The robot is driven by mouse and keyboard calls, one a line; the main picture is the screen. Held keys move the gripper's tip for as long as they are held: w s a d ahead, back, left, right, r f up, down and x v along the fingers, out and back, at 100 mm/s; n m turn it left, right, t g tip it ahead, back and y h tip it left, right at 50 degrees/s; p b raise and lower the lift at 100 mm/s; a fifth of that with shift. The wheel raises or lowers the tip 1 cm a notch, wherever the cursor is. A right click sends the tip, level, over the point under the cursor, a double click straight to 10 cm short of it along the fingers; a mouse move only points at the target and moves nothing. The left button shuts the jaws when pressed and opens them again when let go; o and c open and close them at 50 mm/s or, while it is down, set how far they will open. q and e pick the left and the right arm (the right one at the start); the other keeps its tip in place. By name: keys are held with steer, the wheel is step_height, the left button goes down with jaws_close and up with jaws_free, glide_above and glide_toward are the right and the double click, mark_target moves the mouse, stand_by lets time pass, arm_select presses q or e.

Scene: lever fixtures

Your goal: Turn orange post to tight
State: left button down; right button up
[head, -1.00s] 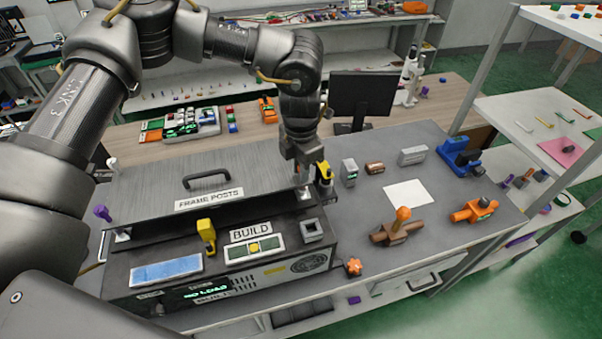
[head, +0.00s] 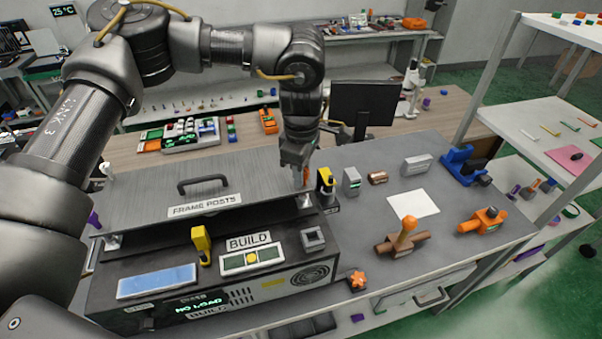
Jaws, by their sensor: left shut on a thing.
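The orange post (head: 306,176) is at the right end of the box marked FRAME POSTS (head: 204,208); only a small part of it shows below my left gripper. My left gripper (head: 303,165) reaches down from above and is shut on the orange post. The fingers hide most of the post, so its turn angle cannot be read. A purple post (head: 93,219) stands at the left front corner and a pale post (head: 106,171) at the left back corner. My right gripper is not in view.
A yellow and black lever fixture (head: 326,182) stands close to the right of my left gripper. A yellow lever (head: 201,243) rises from the BUILD panel. A brown fixture with an orange knob (head: 403,236) and an orange fixture (head: 483,220) are on the right tabletop.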

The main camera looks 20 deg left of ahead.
arm_select(q)
steer(key=shift+w+m, duration=0.15)
steer(key=shift+m, duration=1.95)
steer(key=c, duration=1.3)
jaws_free()
steer(key=shift+d, duration=0.1)
